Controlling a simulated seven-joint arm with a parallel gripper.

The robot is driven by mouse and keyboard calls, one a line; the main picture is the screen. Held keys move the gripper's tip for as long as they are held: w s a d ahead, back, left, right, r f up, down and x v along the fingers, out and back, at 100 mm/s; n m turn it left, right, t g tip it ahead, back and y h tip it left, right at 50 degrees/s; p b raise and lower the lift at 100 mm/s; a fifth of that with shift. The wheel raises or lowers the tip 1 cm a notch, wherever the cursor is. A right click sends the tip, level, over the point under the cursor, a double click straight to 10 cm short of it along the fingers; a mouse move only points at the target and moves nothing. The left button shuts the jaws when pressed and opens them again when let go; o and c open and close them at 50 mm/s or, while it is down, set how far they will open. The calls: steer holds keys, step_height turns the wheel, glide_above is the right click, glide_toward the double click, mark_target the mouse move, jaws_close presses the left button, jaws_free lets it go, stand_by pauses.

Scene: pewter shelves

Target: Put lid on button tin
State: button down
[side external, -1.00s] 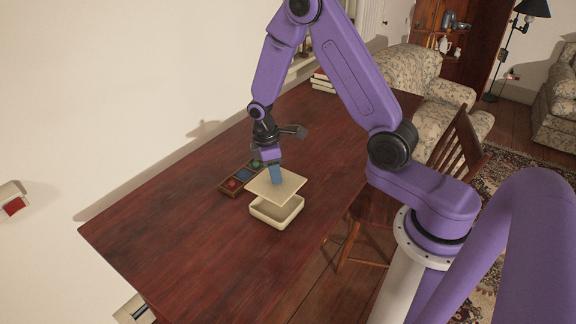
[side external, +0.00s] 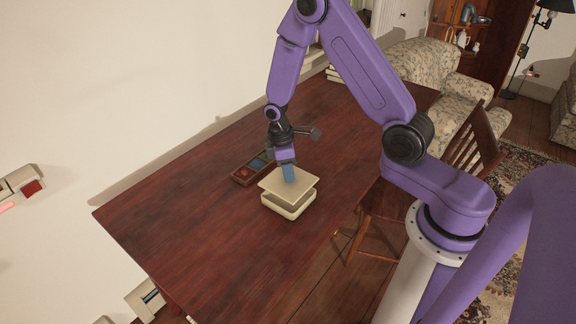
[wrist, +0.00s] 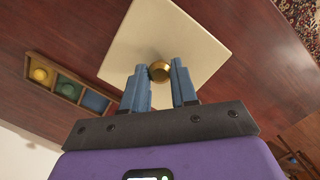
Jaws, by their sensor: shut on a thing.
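The cream square lid (side external: 290,186) is held level just above the open cream tin (side external: 289,206). The lid covers most of the tin's opening, with a gap showing between them at the front. In the wrist view the lid (wrist: 180,40) has a round brass knob (wrist: 159,71) between the blue fingertips. My gripper (side external: 288,174) is shut on this knob; its fingers show in the wrist view (wrist: 158,82). The tin is hidden behind the lid in the wrist view, and its inside is mostly hidden in the side view.
A wooden tray (side external: 250,170) with coloured compartments lies just left of the tin; in the wrist view (wrist: 68,87) it shows yellow, green and blue parts. The front left of the red-brown table (side external: 190,220) is clear. A wooden chair (side external: 470,150) stands at its right edge.

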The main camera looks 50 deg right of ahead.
steer(key=shift+f, duration=1.35)
steer(key=shift+f, duration=0.6)
stand_by(0.5)
steer(key=c, duration=0.8)
jaws_free()
steer(key=r, duration=0.5)
steer(key=w+a+r, duration=0.1)
steer(key=r, duration=1.1)
steer(key=shift+w+a+r, duration=0.15)
steer(key=shift+w+a, duration=0.25)
